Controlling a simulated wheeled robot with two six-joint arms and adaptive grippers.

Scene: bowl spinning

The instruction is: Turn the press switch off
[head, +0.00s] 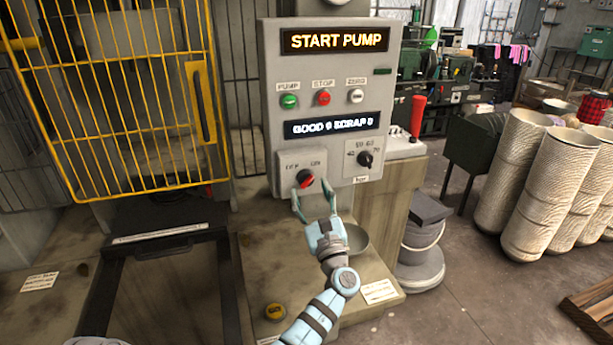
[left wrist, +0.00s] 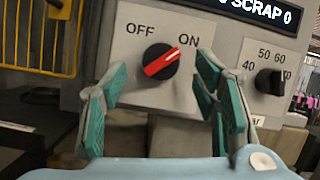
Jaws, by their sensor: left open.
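The press switch (head: 305,178) is a round black knob with a red pointer bar, low on the grey control panel (head: 272,100). In the left wrist view the switch (left wrist: 160,62) has its bar slanting up and right toward the ON label, with OFF at its upper left. My left gripper (head: 312,194) is open and empty, just in front of and slightly below the switch. In the left wrist view its green-padded fingers (left wrist: 162,78) stand on either side of the knob, apart from it. My right gripper is not seen.
Right of the switch is a numbered black dial (head: 365,158). Above are green (head: 289,101), red (head: 323,97) and white (head: 356,95) buttons and a display reading START PUMP (head: 333,40). A yellow cage door (head: 205,100) stands left; a metal bowl (head: 357,238) sits behind my arm.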

